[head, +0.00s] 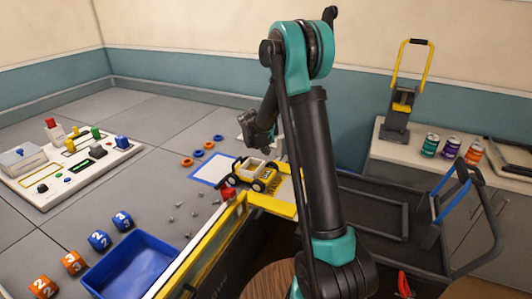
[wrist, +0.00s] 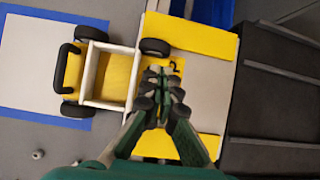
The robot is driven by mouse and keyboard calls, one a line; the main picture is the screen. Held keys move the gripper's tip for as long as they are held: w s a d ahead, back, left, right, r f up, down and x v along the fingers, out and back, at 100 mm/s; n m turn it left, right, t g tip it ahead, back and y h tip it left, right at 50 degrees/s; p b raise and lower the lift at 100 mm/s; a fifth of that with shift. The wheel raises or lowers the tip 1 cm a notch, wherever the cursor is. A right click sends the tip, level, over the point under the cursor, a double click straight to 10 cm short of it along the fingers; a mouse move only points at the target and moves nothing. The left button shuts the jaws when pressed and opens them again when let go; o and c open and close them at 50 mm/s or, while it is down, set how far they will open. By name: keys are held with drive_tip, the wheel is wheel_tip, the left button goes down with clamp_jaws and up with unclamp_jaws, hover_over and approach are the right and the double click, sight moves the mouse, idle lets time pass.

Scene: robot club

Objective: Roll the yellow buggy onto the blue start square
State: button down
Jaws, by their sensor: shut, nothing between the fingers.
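The yellow buggy (wrist: 117,78), with black wheels and a white-framed bed, straddles the right edge of the blue start square (wrist: 40,60), a white area with a blue border. Its left end with a black bumper is over the square; its right end is at the yellow-edged ramp (wrist: 190,35). In the head view the buggy (head: 258,170) stands beside the square (head: 209,170). My gripper (wrist: 163,82) is shut and empty, over the buggy's right end by a small black hook. Whether it touches is unclear. It hides one right wheel.
A dark cart (head: 385,225) adjoins the ramp on the right. Small bolts (head: 178,205) lie on the grey floor near the square. Orange and blue rings (head: 198,153) lie behind it. A blue bin (head: 130,265) and several numbered blocks (head: 98,240) are front left.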

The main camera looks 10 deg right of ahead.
sight(254, 170)
wheel_tip(254, 170, down, 8)
drive_tip(key=shift+w+r, duration=0.1)
drive_tip(key=shift+r, duration=0.15)
drive_tip(key=shift+f, duration=0.1)
idle(1.4)
drive_tip(key=shift+f, duration=1.45)
drive_tip(key=shift+a, duration=0.1)
drive_tip(key=shift+w+a+f, duration=0.1)
drive_tip(key=shift+w+a, duration=0.25)
drive_tip(key=shift+a, duration=0.3)
drive_tip(key=shift+w+a+f, duration=0.1)
drive_tip(key=shift+w+a, duration=0.3)
drive_tip(key=shift+a, duration=0.2)
drive_tip(key=shift+w+a, duration=0.35)
drive_tip(key=shift+a, duration=0.3)
drive_tip(key=shift+w+a+f, duration=0.2)
drive_tip(key=shift+w+a, duration=0.2)
drive_tip(key=shift+a, duration=0.05)
drive_tip(key=shift+w+a+r, duration=0.1)
drive_tip(key=shift+w+a, duration=0.4)
drive_tip(key=shift+a, duration=0.05)
